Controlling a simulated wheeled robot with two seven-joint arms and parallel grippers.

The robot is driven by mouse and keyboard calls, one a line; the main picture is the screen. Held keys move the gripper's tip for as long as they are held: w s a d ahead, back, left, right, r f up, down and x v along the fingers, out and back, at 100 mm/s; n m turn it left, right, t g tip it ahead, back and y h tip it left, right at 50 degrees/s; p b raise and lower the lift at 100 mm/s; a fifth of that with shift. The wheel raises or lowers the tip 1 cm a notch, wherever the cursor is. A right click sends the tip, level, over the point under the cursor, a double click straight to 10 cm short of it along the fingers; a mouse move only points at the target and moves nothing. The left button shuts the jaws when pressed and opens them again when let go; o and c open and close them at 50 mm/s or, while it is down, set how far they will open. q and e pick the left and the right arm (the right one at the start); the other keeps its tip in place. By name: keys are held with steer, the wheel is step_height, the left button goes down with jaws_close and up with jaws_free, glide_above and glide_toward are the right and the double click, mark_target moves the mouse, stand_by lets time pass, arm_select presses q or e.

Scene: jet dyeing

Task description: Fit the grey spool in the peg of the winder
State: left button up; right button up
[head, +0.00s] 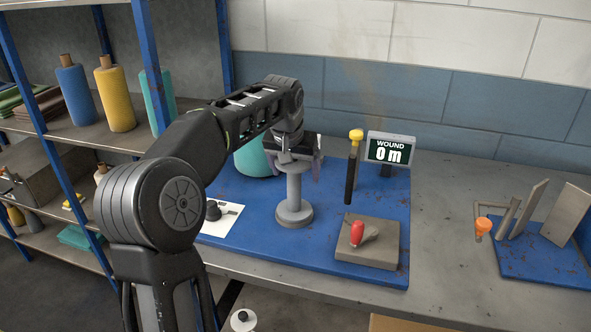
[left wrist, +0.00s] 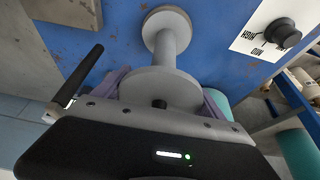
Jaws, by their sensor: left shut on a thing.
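The grey spool (head: 294,188) stands upright over the blue board, its lower flange at or just above the board. It also shows in the left wrist view (left wrist: 172,55), with its near flange close to the jaws. My left gripper (head: 294,165) is above it, pointing down, shut on the upper flange with purple fingers on either side. A dark round spot shows at the centre of the near flange; I cannot tell whether it is a hole or a peg tip. No bare peg is plainly visible. My right gripper is not in view.
A black rod with a yellow top (head: 350,170) stands right of the spool. A red handle (head: 357,232) sits on a grey block (head: 384,252). A black knob (left wrist: 282,33) is on a white card. A teal cone (head: 252,160) stands behind. Shelves are at left.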

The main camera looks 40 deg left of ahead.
arm_select(q)
steer(key=o, duration=1.3)
steer(key=shift+o, duration=0.2)
steer(key=shift+r, duration=0.1)
steer(key=shift+v, duration=3.85)
